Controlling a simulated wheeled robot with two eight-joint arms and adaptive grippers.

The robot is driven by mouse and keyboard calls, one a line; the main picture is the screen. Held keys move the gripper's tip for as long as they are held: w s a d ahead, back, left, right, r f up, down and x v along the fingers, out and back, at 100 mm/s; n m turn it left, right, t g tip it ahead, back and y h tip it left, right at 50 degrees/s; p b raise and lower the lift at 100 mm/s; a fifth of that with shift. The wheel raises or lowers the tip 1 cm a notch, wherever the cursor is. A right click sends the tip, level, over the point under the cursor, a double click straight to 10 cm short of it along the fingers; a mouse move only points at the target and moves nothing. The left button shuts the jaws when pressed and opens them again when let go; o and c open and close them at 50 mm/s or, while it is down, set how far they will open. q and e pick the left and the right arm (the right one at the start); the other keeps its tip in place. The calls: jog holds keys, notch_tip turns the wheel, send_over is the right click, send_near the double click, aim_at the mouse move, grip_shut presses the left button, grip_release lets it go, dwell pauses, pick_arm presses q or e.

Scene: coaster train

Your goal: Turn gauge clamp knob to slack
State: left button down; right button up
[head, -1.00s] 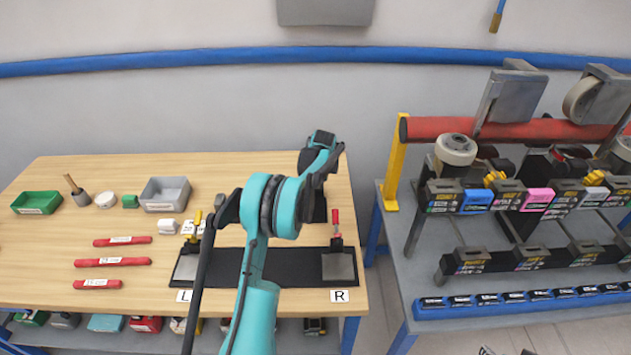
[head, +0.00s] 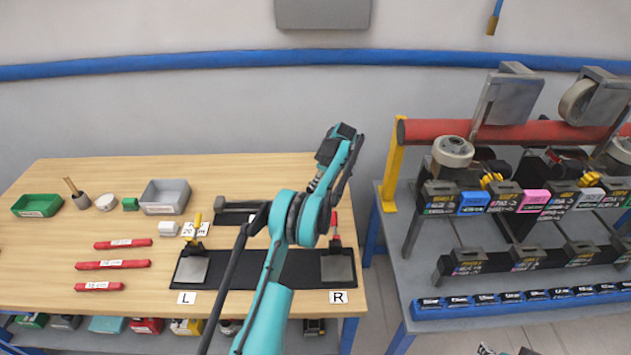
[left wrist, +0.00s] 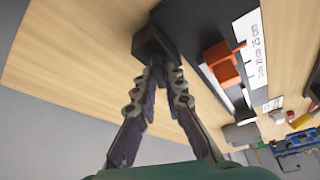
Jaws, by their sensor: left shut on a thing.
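My left gripper (head: 314,184) reaches down at the back right of the wooden table, partly hidden by my arm. In the left wrist view, its two fingers (left wrist: 166,72) close in on a small black block, which looks like the gauge clamp knob (left wrist: 152,38). The fingertips meet it, with its far side free of them. The dark gauge (head: 235,218) lies behind the black fixture, its right part hidden by my arm. In the left wrist view, an orange-red block (left wrist: 222,66) sits on the gauge beside a white printed label (left wrist: 252,48).
The black fixture board (head: 300,262) has a yellow-handled clamp (head: 195,228) at L and a red-handled clamp (head: 335,232) at R. Red bars (head: 112,265) lie at left. A grey bin (head: 166,197) stands behind. A grey rack table (head: 400,255) stands at right.

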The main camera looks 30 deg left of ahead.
pick_arm(q)
jog(key=shift+w+n+g+p, duration=0.1)
jog(key=shift+n+g+p, duration=0.3)
jog(key=shift+n, duration=0.7)
jog(key=c, duration=1.6)
grip_release()
jog(key=shift+r, duration=0.1)
jog(key=v, duration=0.7)
jog(key=shift+w+r, duration=0.1)
jog(key=shift+r, duration=0.05)
